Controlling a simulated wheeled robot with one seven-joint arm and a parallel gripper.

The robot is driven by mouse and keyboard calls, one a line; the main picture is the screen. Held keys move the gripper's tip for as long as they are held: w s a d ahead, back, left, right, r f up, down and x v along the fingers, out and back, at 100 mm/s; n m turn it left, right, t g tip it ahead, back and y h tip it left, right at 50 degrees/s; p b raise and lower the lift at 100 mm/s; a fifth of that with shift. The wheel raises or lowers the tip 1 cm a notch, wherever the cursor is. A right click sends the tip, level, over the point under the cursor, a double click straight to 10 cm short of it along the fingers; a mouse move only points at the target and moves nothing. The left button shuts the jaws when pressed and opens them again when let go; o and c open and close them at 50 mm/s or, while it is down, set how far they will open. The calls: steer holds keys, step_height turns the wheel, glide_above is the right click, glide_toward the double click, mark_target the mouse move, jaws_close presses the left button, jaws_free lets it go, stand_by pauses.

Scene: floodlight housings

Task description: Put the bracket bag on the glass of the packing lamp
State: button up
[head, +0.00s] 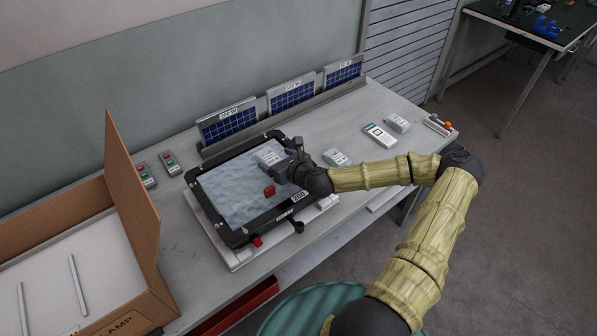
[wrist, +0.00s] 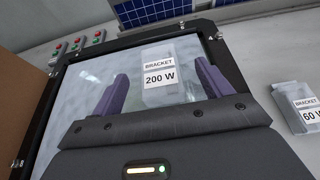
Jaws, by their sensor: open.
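The packing lamp (head: 237,238) lies flat on the bench, glass (head: 232,200) up, in a black frame marked 200. A clear bracket bag labelled BRACKET 200 W (wrist: 160,78) appears to lie on the glass near the frame's far edge. It also shows in the head view (head: 267,157). My gripper (wrist: 161,70) is over the glass with its purple fingers open, one on each side of the bag, with visible gaps. The lower end of the bag is partly hidden by my gripper's body.
Another bracket bag, marked 60 (wrist: 302,108), lies right of the lamp; a further bag (head: 397,123) and a white-blue device (head: 379,136) lie farther right. An open carton (head: 133,185) stands left. Solar panels (head: 292,95) line the back. A red piece (head: 269,191) shows over the glass.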

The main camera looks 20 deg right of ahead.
steer(key=v, duration=1.1)
steer(key=shift+s+r+p, duration=0.2)
steer(key=shift+r+p, duration=0.1)
steer(key=shift+p, duration=0.1)
steer(key=p, duration=0.1)
steer(key=s+p, duration=0.1)
steer(key=p, duration=0.1)
steer(key=shift+s+d+r, duration=0.1)
steer(key=shift+d+r, duration=0.1)
steer(key=shift+r, duration=0.05)
steer(key=shift+s+p, duration=0.3)
steer(key=shift+p, duration=0.6)
steer(key=shift+f, duration=0.1)
